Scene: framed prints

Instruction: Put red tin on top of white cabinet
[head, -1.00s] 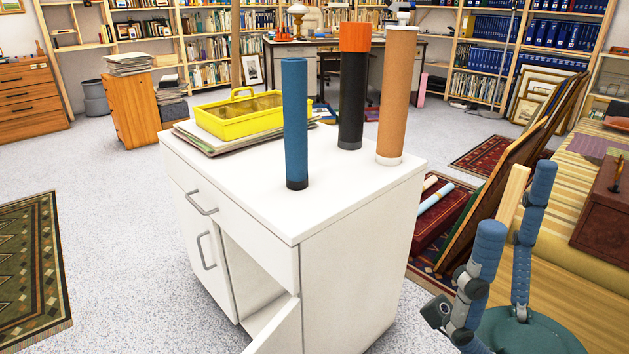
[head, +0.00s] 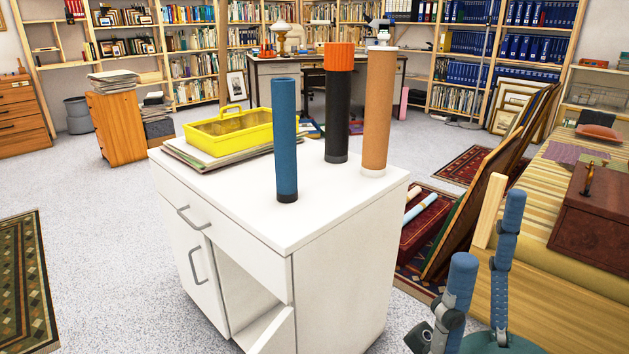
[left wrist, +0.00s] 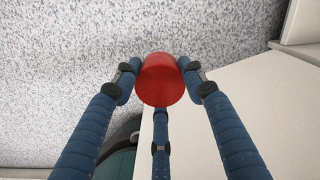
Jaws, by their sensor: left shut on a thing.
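In the left wrist view, a red tin (left wrist: 160,80) with a round end facing the camera sits between the blue fingers of my left gripper (left wrist: 160,75). The gripper is shut on it. Neither this gripper nor the tin shows in the head view. The white cabinet (head: 340,235) stands in the middle of the head view, its lower door partly open. Pale flat panels (left wrist: 255,115) lie at the right of the wrist view. My right gripper (head: 489,228) is at the lower right of the head view, with its fingers apart and nothing between them.
On the cabinet top are a blue tube (head: 286,140), a black tube with orange cap (head: 337,115), a brown tube (head: 378,115) and a yellow caddy (head: 228,132) on papers. The front and right of the top have bare room. Leaning frames (head: 490,185) stand right of the cabinet.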

